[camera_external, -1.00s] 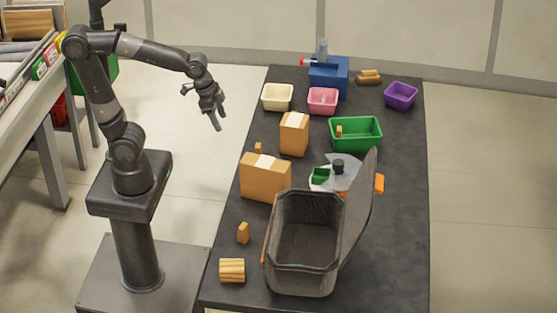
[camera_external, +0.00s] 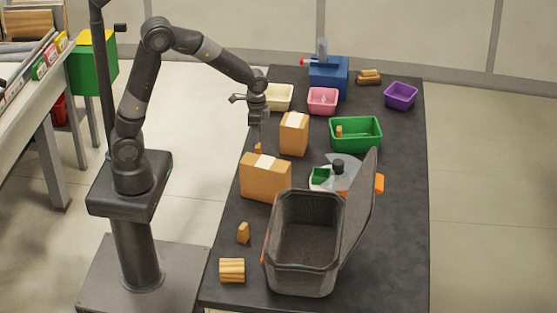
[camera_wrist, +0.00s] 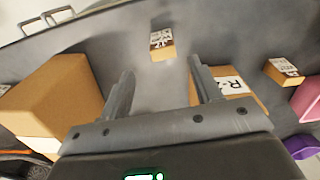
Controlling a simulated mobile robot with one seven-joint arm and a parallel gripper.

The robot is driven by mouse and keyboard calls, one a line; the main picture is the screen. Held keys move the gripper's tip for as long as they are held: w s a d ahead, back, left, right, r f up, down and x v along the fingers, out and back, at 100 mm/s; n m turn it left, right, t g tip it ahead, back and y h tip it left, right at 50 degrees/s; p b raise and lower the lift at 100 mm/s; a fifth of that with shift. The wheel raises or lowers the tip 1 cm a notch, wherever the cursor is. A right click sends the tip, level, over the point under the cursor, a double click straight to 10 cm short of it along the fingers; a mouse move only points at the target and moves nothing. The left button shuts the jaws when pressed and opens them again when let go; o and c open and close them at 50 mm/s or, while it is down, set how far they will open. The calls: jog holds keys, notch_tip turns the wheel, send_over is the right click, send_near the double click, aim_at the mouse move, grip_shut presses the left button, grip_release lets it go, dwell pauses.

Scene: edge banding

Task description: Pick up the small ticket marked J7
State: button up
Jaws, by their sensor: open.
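My gripper (camera_external: 258,137) is open and empty, pointing down over the left side of the dark table. In the wrist view its two fingers (camera_wrist: 161,72) stand apart. A small tan block-like ticket (camera_wrist: 161,44) with a white printed label lies beyond the gap between the fingertips, not touched. Its print is too blurred to read as J7. A small tan piece (camera_external: 258,149) shows just below the fingertips in the external view. Another small labelled ticket (camera_wrist: 283,71) lies to the right in the wrist view; its marking is also unreadable. Another small tan piece (camera_external: 243,233) stands nearer the front.
Two cardboard boxes, one (camera_external: 293,135) right of my gripper and one (camera_external: 265,180) in front, stand close by. A large open grey bin (camera_external: 272,240) fills the front. Cream (camera_external: 278,97), pink (camera_external: 322,101), green (camera_external: 356,135) and purple (camera_external: 401,95) containers stand farther back.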

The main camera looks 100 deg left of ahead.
aim_at(258, 146)
jog(key=f, duration=0.9)
jog(key=shift+w+a, duration=0.1)
jog(key=shift+a, duration=0.1)
jog(key=c, duration=1)
